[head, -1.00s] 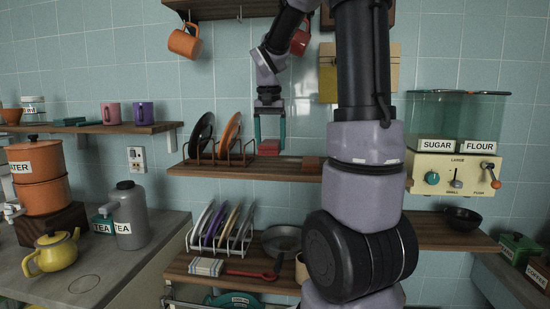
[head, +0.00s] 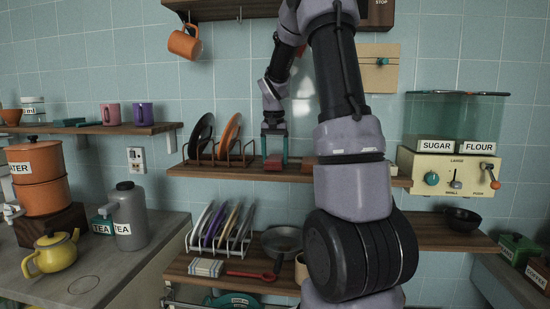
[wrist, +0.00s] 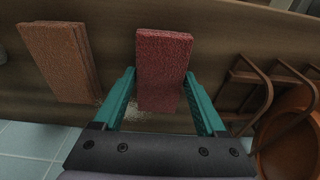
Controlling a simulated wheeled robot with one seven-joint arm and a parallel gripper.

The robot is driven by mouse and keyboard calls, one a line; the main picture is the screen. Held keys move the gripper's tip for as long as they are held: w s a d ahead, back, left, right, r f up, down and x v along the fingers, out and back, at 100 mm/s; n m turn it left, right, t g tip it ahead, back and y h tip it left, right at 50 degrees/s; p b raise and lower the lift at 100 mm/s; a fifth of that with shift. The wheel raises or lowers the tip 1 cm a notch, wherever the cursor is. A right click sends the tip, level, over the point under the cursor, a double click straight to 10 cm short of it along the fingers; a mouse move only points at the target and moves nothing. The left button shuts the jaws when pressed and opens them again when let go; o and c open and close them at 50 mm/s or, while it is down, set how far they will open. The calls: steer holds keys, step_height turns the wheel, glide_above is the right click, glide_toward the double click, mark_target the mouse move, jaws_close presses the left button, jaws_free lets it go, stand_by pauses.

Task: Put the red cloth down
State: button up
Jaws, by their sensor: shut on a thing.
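The red cloth (head: 273,162) is a folded block at the middle shelf, right of the plate rack; it also shows in the wrist view (wrist: 163,65). My gripper (head: 274,157) points down from above, with one teal finger on each side of the cloth. In the wrist view my gripper (wrist: 160,75) is shut on the cloth's near part, and the far part sticks out past the fingertips. The cloth is at the level of the shelf board (head: 225,170); I cannot tell whether its underside rests fully on it.
A folded brown-orange cloth (wrist: 58,60) lies beside the red one, mostly hidden by my arm in the head view. The wire plate rack (head: 247,154) with a black plate (head: 202,135) and an orange plate (head: 229,134) stands close on the left. A lower shelf (head: 180,272) holds dishes.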

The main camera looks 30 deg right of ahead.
mark_target(274, 159)
steer(key=shift+f, duration=0.15)
steer(key=o, duration=1.1)
steer(key=shift+o, duration=0.2)
steer(key=r, duration=0.7)
steer(key=shift+s+a+r, duration=0.1)
steer(key=shift+s+a, duration=0.2)
steer(key=shift+s, duration=0.05)
steer(key=shift+s+a+r, duration=0.1)
steer(key=shift+s+r, duration=0.05)
steer(key=shift+r, duration=0.15)
steer(key=s+a+r+n+t+y, duration=0.1)
steer(key=s+a+t, duration=0.1)
steer(key=s+a, duration=0.3)
steer(key=s+a+r+t+y, duration=0.1)
steer(key=s+a, duration=0.3)
steer(key=s, duration=0.8)
steer(key=s+a+r+n+t+y, duration=0.1)
steer(key=s+a+r+t, duration=0.1)
steer(key=s+a, duration=0.3)
steer(key=s, duration=0.3)
steer(key=shift+s+a+r+n+t, duration=0.25)
steer(key=shift+a+r+n+t, duration=0.05)
steer(key=shift+t, duration=0.1)
